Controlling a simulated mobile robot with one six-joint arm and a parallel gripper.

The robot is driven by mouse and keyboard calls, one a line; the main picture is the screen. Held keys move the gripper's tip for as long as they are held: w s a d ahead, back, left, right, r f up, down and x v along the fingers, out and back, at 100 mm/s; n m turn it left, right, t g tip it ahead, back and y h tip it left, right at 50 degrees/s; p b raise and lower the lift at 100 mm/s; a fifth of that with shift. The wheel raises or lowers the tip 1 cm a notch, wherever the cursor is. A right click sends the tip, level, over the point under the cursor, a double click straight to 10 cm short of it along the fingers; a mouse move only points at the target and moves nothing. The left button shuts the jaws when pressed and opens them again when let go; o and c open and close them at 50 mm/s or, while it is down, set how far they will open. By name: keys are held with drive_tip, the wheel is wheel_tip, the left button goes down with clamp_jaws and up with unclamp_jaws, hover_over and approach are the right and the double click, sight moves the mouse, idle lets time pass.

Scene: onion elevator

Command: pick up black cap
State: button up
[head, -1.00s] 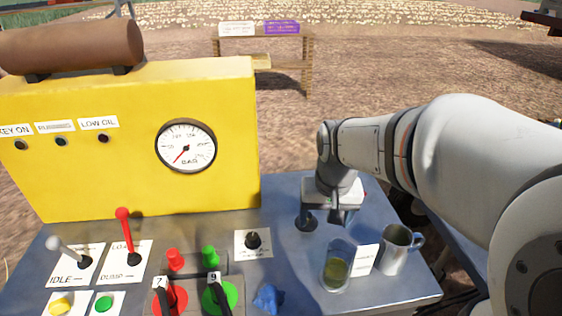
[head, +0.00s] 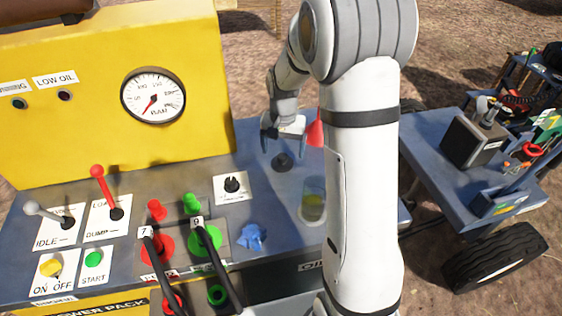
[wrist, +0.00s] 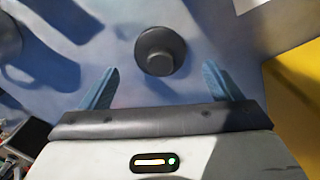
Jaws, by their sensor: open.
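The black cap (head: 282,161) is a small dark round piece with a raised knob, on the blue-grey table top behind the glass. In the wrist view the black cap (wrist: 160,50) lies ahead of the fingertips, about midway between them and touching neither. My gripper (head: 284,135) is above and a little behind the cap in the head view. In the wrist view its two blue fingers (wrist: 160,75) are spread apart with nothing between them.
A glass with yellow-green liquid (head: 313,205) stands in front of the cap. A blue crumpled piece (head: 251,237) and a black knob on a white plate (head: 232,185) are to the left. A yellow gauge panel (head: 110,90) rises behind. A red cone-like thing (head: 315,130) shows beside my gripper.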

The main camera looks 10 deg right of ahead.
sight(283, 154)
drive_tip(key=shift+f, duration=1.6)
drive_tip(key=shift+c, duration=0.3)
drive_tip(key=c, duration=1)
